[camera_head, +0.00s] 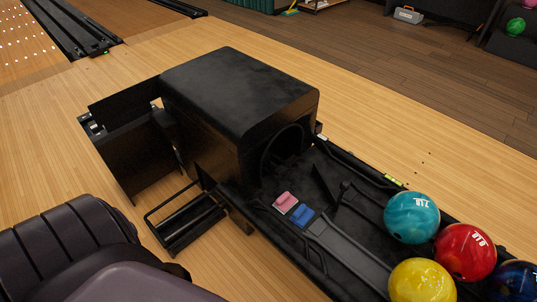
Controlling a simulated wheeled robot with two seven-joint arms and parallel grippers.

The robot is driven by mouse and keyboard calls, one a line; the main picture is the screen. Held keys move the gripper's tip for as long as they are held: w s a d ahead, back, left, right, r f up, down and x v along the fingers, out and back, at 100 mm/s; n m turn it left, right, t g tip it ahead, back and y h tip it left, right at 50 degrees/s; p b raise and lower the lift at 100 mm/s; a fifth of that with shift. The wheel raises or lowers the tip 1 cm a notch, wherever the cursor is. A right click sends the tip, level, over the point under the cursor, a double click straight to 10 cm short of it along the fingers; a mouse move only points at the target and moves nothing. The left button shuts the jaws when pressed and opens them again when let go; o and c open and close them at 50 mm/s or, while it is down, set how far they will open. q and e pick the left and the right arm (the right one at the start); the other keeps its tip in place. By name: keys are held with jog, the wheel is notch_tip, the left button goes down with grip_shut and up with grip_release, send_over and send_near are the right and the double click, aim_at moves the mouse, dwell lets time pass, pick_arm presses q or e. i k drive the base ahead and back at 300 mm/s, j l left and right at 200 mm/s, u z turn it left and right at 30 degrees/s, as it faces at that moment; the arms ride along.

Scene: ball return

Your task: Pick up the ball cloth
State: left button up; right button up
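Two small folded-looking pieces lie side by side on the black ball return (222,92), near its dark opening. One is a pink piece (285,202) with a pale edge, and the other is a blue piece (303,215). Either could be a ball cloth; at this size I cannot tell which is meant. Neither of my grippers is in view, and nothing touches the two pieces.
A teal ball (412,217), a red ball (465,251), a yellow ball (421,281) and a dark blue ball (515,281) sit on the rack at right. A dark padded seat (66,240) fills the lower left. Wooden floor (375,125) is clear behind the return.

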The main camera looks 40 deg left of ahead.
aim_at(301, 216)
jog(key=u, duration=0.75)
